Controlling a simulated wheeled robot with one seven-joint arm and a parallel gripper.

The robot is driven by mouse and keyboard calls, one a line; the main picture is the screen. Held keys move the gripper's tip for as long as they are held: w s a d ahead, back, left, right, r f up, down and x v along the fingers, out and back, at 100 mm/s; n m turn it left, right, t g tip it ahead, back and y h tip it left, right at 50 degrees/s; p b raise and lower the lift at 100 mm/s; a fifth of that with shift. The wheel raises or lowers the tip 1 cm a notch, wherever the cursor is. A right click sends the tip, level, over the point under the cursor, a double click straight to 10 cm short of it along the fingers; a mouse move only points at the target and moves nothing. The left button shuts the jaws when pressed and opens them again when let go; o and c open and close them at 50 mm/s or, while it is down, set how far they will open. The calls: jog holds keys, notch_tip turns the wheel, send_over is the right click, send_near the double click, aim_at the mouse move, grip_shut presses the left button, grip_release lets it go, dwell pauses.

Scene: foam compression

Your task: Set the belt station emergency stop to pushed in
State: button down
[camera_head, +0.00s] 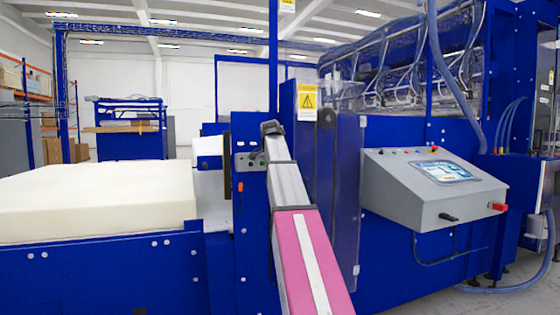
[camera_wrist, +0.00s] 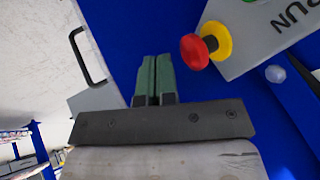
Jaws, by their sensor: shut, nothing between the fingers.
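The red head stands out from the collar. My gripper (camera_wrist: 154,58) is shut and empty, its green-padded fingertips pointing at the blue frame. It is to the left of the button in that view and apart from it. In the head view a small grey control box (camera_head: 250,161) sits on the blue frame beside my arm. No red button shows on it there; my arm may hide it.
A large cream foam block (camera_head: 95,200) lies on the blue belt station at left. A grey console (camera_head: 432,188) on the right carries a screen and another red button (camera_head: 497,206). A clear guard panel (camera_head: 338,180) stands right of my arm. A black handle (camera_wrist: 88,56) shows in the wrist view.

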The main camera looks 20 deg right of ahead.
jog(key=shift+w, duration=0.8)
jog(key=shift+w+r, duration=0.15)
jog(key=shift+w, duration=0.9)
jog(key=s+a+r, duration=0.3)
jog(key=s+r, duration=0.5)
jog(key=s, duration=0.1)
jog(key=shift+s+a, duration=0.35)
jog(key=shift+a, duration=0.05)
jog(key=shift+f, duration=0.1)
